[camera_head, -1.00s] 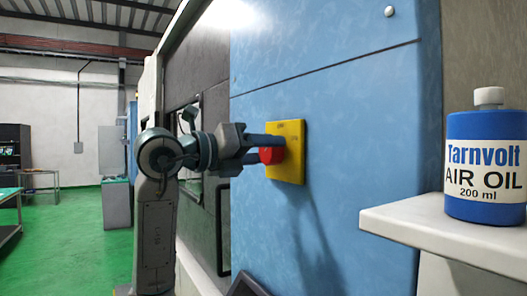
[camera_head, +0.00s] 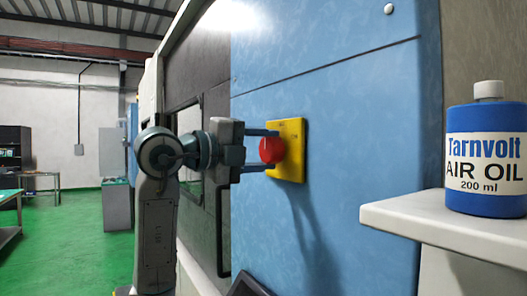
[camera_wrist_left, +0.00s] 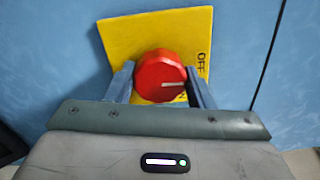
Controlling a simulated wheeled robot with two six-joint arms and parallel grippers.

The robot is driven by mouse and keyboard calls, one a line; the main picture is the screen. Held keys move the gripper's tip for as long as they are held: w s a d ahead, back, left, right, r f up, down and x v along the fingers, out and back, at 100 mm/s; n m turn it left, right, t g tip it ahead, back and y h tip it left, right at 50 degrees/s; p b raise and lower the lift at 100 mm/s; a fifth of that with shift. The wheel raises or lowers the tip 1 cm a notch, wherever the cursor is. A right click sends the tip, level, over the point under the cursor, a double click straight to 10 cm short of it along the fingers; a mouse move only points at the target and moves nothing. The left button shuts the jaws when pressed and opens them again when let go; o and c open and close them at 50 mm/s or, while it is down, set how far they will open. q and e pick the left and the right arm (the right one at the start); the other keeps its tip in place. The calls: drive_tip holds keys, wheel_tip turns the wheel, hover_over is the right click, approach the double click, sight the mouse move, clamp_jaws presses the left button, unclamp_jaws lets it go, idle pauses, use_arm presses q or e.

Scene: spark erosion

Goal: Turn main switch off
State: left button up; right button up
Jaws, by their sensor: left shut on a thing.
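The main switch is a round red knob (camera_head: 272,151) on a yellow plate (camera_head: 296,152) fixed to the blue cabinet panel. My left gripper (camera_head: 267,151) is shut on the red knob, with one finger above and one below it. In the left wrist view the knob (camera_wrist_left: 160,78) sits between the two fingers, in front of the yellow plate (camera_wrist_left: 122,38). My right gripper does not show.
The blue cabinet panel (camera_head: 350,120) stands upright behind the switch. A white shelf (camera_head: 395,216) juts out at the right and bears a blue bottle of air oil (camera_head: 487,160). Green floor (camera_head: 60,250) is open at the left.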

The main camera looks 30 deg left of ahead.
use_arm(q)
drive_tip(key=shift+n, duration=0.4)
drive_tip(key=o, duration=1)
drive_tip(key=shift+c, duration=0.2)
drive_tip(key=shift+s+a+f, duration=0.1)
drive_tip(key=shift+a, duration=0.05)
drive_tip(key=b+v, duration=0.4)
drive_tip(key=v, duration=0.6)
drive_tip(key=shift+s+a+b, duration=0.15)
drive_tip(key=shift+s+b, duration=0.05)
drive_tip(key=shift+b, duration=0.2)
